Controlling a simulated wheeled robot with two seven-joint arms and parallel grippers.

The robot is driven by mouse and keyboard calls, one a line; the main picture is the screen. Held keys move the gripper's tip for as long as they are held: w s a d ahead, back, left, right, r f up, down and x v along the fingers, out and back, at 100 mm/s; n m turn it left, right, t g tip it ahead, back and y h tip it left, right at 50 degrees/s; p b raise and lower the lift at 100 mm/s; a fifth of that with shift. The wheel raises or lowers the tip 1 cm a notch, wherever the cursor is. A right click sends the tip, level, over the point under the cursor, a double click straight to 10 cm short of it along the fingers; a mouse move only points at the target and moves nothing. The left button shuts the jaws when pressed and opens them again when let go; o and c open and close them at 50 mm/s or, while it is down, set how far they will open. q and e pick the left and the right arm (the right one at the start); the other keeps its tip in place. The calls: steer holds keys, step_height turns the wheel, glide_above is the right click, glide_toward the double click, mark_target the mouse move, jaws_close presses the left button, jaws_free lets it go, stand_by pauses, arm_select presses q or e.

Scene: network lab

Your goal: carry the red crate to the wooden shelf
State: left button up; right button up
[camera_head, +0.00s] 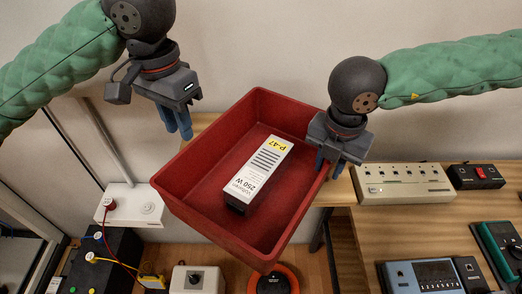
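The red crate (202,214) is in the middle of the head view, turned cornerwise, with its open top facing me. A white box labelled P-47 and 250 W (258,172) lies inside it. My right gripper (329,166) is at the crate's right rim, one blue finger inside the wall and one outside, and looks shut on it. My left gripper (179,130) hangs beyond the crate's upper left side, apart from the rim. Its blue fingers look close together and hold nothing visible. What bears the crate's underside is hidden.
A wooden surface (407,224) at right holds a beige switch panel (402,184), a black box with a red switch (476,176) and a blue-grey device (424,276). A white unit (136,207), a black battery-like box (106,262) and a small dial box (194,280) are at lower left.

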step_height(320, 180, up, 11)
steer(key=shift+d+r, duration=0.15)
steer(key=shift+r, duration=0.05)
steer(key=shift+s+f, duration=0.1)
steer(key=shift+s, duration=0.1)
stand_by(0.5)
